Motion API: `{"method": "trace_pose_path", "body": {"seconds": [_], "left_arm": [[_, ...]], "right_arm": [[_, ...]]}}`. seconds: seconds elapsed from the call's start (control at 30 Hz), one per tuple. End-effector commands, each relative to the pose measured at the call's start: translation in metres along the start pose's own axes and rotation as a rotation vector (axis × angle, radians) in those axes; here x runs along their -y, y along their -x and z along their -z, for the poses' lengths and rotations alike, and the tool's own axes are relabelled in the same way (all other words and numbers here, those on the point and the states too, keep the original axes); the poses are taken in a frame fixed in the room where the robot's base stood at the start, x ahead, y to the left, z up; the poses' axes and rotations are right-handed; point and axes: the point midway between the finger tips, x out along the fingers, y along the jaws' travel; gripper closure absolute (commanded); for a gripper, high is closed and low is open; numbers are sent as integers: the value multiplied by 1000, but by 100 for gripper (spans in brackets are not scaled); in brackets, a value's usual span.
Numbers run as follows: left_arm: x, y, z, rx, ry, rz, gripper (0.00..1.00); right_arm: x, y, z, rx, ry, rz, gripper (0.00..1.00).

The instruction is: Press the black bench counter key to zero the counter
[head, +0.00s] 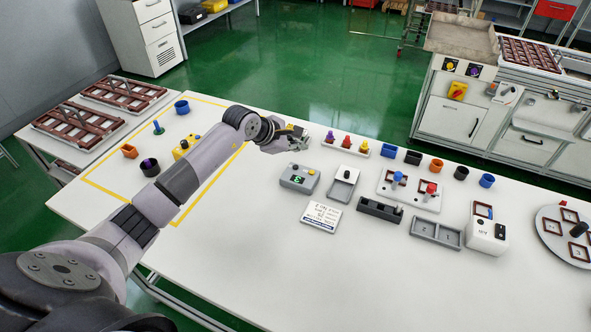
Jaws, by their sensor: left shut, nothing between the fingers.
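The bench counter (286,184) is a grey box on the white table, with a dark display showing a green digit, too small to read surely. A yellow spot shows on its top right and a small dark spot near its top edge; I cannot tell surely which part is the black key. My left gripper (297,146) is just behind the counter, above the table, shut and empty. Its fingertips look apart from the counter. My right gripper is not in view.
A white scale-like box (344,184) stands right of the counter, with a written card (321,215) in front. Behind are small coloured pegs (346,145) and several pots (389,151). The table's front middle is clear.

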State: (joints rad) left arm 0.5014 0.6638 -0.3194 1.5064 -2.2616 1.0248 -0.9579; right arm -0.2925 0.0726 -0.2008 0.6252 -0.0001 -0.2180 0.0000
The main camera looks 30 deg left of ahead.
Motion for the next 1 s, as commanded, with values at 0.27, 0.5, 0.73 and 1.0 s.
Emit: {"method": "trace_pose_path", "body": {"seconds": [0.27, 0.5, 0.73, 1.0], "left_arm": [[21, -30, 22, 1, 0, -1, 100], [24, -33, 24, 0, 0, 0, 100], [24, -32, 24, 1, 0, 0, 100], [24, -33, 23, 1, 0, 0, 100]], "right_arm": [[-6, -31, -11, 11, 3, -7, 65], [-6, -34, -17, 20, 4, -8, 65], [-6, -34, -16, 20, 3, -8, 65], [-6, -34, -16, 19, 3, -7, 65]]}}
